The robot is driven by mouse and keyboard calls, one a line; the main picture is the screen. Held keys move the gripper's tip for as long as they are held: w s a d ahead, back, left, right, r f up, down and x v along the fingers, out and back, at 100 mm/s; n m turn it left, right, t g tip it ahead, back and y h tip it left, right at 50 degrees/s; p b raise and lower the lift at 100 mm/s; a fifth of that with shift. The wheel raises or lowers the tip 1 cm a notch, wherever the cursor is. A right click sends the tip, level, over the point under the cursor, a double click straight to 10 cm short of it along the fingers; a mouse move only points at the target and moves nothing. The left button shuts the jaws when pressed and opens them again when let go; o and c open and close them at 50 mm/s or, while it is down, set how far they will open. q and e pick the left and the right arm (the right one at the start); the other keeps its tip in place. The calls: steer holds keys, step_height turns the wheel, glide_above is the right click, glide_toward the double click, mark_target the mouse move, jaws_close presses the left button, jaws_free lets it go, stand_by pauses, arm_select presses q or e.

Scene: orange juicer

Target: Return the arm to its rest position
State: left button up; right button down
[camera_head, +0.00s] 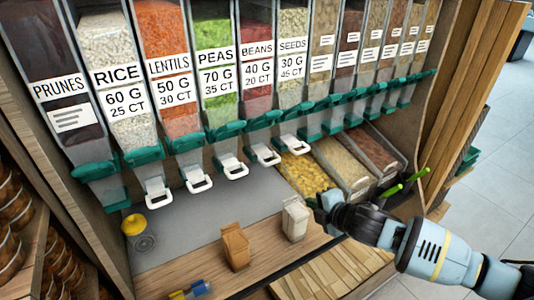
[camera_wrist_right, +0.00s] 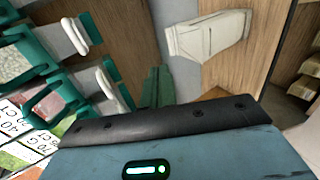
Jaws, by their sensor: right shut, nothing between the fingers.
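My right arm comes in from the right in the head view. Its gripper (camera_head: 325,205) is shut and empty, over the edge of the bin of yellow pieces, just right of a white bag (camera_head: 295,220). In the right wrist view the teal fingers (camera_wrist_right: 157,86) are together with nothing between them. The white bag (camera_wrist_right: 208,36) shows beyond them, apart from the fingers. A brown paper bag (camera_head: 235,247) stands upright on the wooden counter, left of the white one. My left gripper is not in view.
A row of labelled dispensers (camera_head: 165,75) with teal spouts and white handles lines the back. Open bins (camera_head: 340,165) and green-handled scoops (camera_head: 405,183) lie by my right arm. The grey counter (camera_head: 190,220) is mostly clear.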

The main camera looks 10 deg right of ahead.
steer(key=s+a+f+m+y, duration=0.1)
steer(key=s+a+f+m, duration=0.35)
steer(key=s+f, duration=0.2)
steer(key=s+a+f+m+y, duration=0.1)
steer(key=s+a+f+m, duration=0.2)
steer(key=s+f+m, duration=0.3)
steer(key=s+d+f+m+h, duration=0.1)
steer(key=s+f+m, duration=0.1)
steer(key=s, duration=0.4)
steer(key=s+d+f+m+g+h, duration=0.1)
steer(key=s+d+f+m, duration=0.1)
steer(key=s, duration=0.4)
steer(key=s+d+f+m+g+h, duration=0.1)
steer(key=s+d+f+m+h, duration=0.1)
steer(key=s+m, duration=0.3)
steer(key=shift+s+d+f, duration=0.25)
steer(key=shift+s+f, duration=0.45)
steer(key=shift+s, duration=0.2)
